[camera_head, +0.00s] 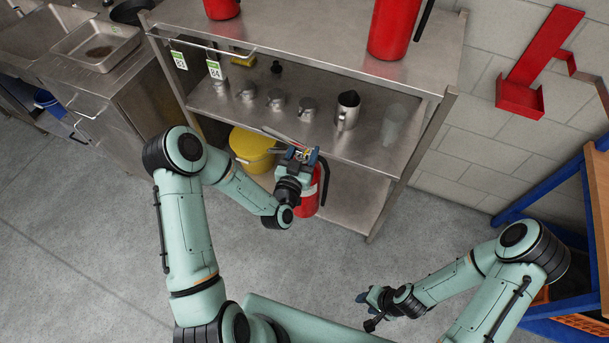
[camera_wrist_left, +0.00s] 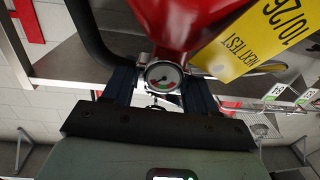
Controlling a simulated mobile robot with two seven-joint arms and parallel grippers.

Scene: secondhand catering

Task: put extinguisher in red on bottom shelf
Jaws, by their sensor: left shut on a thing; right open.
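A red fire extinguisher (camera_head: 309,196) with a black hose is at the front of the steel shelf unit, near the bottom shelf (camera_head: 345,200). My left gripper (camera_head: 300,156) is shut on it near the top. In the left wrist view the extinguisher's red body (camera_wrist_left: 185,25) shows between the fingers (camera_wrist_left: 160,88), with a round gauge and a yellow "NEXT TEST" tag (camera_wrist_left: 265,40). The arm hides part of it in the head view; I cannot tell whether its base touches the shelf. A red bracket (camera_head: 535,70) is on the wall at right. My right gripper (camera_head: 367,308) is open and empty.
A yellow bucket (camera_head: 252,150) stands left of the extinguisher. Metal jugs and a clear glass (camera_head: 393,125) fill the middle shelf. Two red objects, including a large cylinder (camera_head: 393,28), stand on top. The bottom shelf's right side is bare. A blue rack (camera_head: 560,180) stands at right.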

